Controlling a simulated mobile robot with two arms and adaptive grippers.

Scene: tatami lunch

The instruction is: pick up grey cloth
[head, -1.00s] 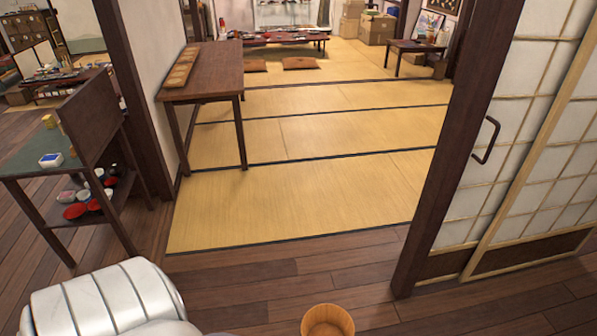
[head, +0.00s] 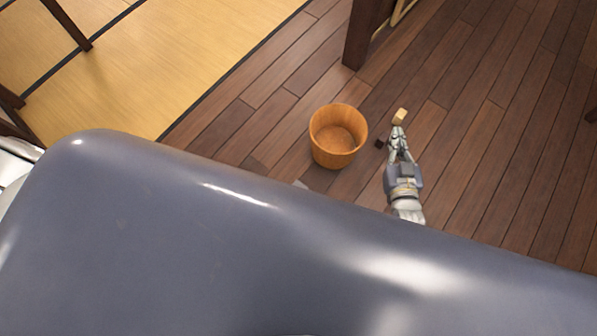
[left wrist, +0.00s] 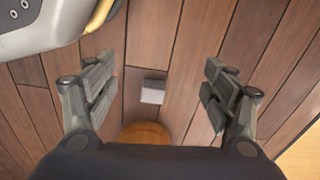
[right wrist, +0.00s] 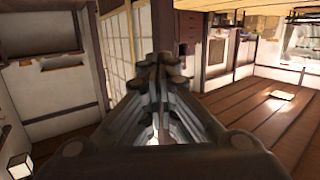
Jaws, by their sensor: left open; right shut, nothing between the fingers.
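The grey cloth (left wrist: 153,92) looks like a small, pale grey folded piece on the plank floor in the left wrist view. It lies between the spread fingers of my left gripper (left wrist: 160,84), which is open and empty above it. A small grey patch (head: 300,184) in the head view, at the edge of my body, seems to be the same cloth, mostly hidden. My left gripper is hidden in the head view. My right gripper (head: 399,131) is shut and empty to the right of a wooden bucket; its closed fingers fill the middle of the right wrist view (right wrist: 160,68).
The round wooden bucket (head: 335,140) stands beside the cloth; its rim shows in the left wrist view (left wrist: 145,132). A small tan block (head: 400,116) and a dark one (head: 380,143) are near my right fingertips. A dark post (head: 366,35) stands behind. Floor at right is clear.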

